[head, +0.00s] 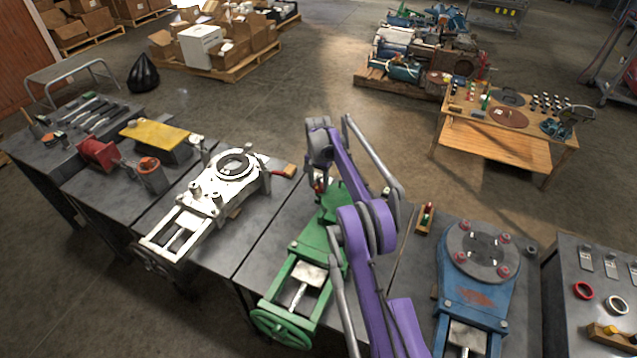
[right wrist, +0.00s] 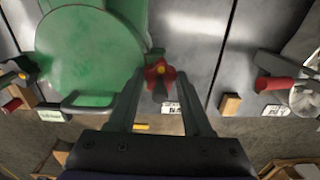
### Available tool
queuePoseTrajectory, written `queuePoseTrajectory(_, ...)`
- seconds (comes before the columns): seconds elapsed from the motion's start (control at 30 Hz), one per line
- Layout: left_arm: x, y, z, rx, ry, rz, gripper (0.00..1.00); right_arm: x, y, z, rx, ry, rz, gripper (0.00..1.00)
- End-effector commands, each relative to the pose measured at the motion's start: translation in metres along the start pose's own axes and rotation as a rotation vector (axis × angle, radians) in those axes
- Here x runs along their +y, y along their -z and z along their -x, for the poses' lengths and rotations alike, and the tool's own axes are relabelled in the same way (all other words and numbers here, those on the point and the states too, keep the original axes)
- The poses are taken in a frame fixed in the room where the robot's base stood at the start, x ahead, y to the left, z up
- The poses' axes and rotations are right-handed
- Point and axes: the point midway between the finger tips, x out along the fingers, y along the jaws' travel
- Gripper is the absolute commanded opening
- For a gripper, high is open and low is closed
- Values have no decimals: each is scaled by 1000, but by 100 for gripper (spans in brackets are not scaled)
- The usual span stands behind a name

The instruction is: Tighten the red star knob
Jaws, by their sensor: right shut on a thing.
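The red star knob (right wrist: 159,76) shows in the right wrist view, at the edge of a round green machine part (right wrist: 88,55). My right gripper (right wrist: 160,88) has its two fingertips on either side of the knob and is shut on it. In the head view the green machine (head: 333,212) stands on the dark bench, with a green handwheel (head: 282,327) at its near end. My purple right arm reaches over it and hides part of it. A small red bit of the knob (head: 318,186) shows beside my wrist. My left gripper is not in view.
A white machine (head: 212,195) stands left of the green one and a blue machine (head: 474,290) stands right of it. Farther left are a red vise (head: 98,153) and a yellow-topped block (head: 155,133). A wooden table (head: 500,140) stands behind, with open floor between.

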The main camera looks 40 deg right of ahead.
Motion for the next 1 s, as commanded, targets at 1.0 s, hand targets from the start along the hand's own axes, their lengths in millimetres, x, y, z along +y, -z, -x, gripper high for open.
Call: queuePoseTrajectory(1.0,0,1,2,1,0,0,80,0,0,1,0,1,-460,0)
